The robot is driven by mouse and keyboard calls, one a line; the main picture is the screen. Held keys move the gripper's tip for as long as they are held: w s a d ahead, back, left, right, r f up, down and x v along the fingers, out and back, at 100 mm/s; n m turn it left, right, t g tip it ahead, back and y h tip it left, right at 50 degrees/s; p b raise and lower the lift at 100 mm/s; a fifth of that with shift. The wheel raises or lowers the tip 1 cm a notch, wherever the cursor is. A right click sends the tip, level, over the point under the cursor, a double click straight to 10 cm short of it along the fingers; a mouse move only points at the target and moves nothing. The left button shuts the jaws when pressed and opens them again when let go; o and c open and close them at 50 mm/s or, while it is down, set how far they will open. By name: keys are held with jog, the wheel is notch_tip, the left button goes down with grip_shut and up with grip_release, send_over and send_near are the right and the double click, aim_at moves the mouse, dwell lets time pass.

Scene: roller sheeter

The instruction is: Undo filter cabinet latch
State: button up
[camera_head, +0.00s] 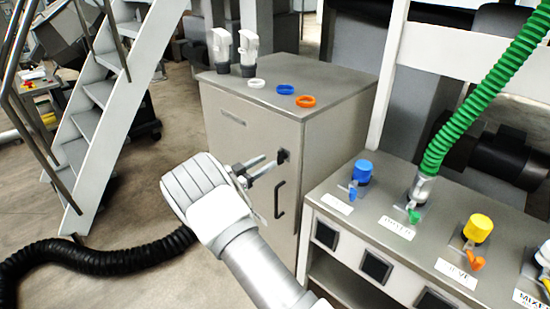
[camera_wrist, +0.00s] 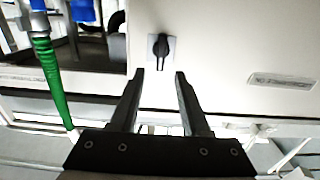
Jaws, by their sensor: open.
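The filter cabinet (camera_head: 240,139) is a beige metal box with a grey top. Its latch (camera_head: 283,156) is a small black knob near the upper right of the door, above a black bar handle (camera_head: 279,200). In the wrist view the latch (camera_wrist: 160,46) sits on a light square plate, its narrow lever pointing toward the gap between my fingers. My gripper (camera_head: 264,169) is open and empty just in front of the door. In the wrist view my gripper (camera_wrist: 160,74) has its fingertips spread to either side of the latch's line, apparently short of it.
White fittings (camera_head: 248,52) and white, blue and orange rings (camera_head: 305,101) are on the cabinet top. At right is a bench (camera_head: 385,237) with coloured ports and a green hose (camera_head: 475,95). A black hose (camera_head: 95,260) lies on the floor; stairs (camera_head: 110,110) stand left.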

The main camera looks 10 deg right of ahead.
aim_at(278, 155)
jog(key=x, duration=0.5)
jog(key=shift+w+d, duration=0.1)
grip_shut()
